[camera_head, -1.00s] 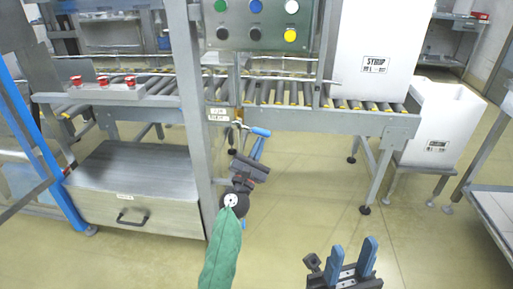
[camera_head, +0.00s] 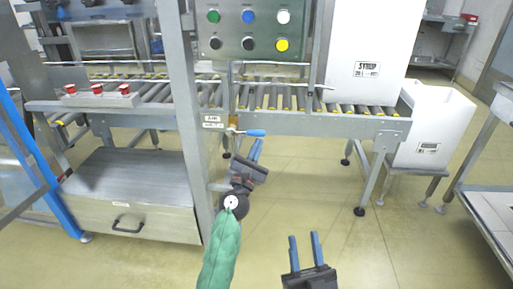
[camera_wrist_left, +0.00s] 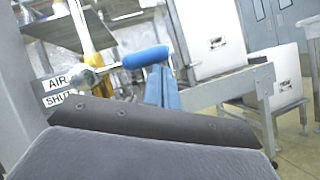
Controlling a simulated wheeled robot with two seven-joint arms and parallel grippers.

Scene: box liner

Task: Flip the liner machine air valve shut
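The air valve has a blue-gripped lever (camera_head: 250,132) on the post of the liner machine. The lever lies roughly level and points right from its pivot. A label reading AIR and SHUT (camera_wrist_left: 57,91) sits left of the pivot in the left wrist view; it also shows in the head view (camera_head: 213,121). My left gripper (camera_head: 257,143) has its blue fingers close together and looks shut, with nothing between them. Its fingertips are just below the lever's blue end; I cannot tell whether they touch it. My right gripper (camera_head: 303,237) is open and empty, low in the head view.
A button panel (camera_head: 247,31) hangs above the valve. A roller conveyor (camera_head: 280,97) runs behind it, carrying a white SYRUP box (camera_head: 370,40). Another white box (camera_head: 430,120) stands on a low stand at right. A steel drawer cabinet (camera_head: 140,188) is at left. The floor in front is clear.

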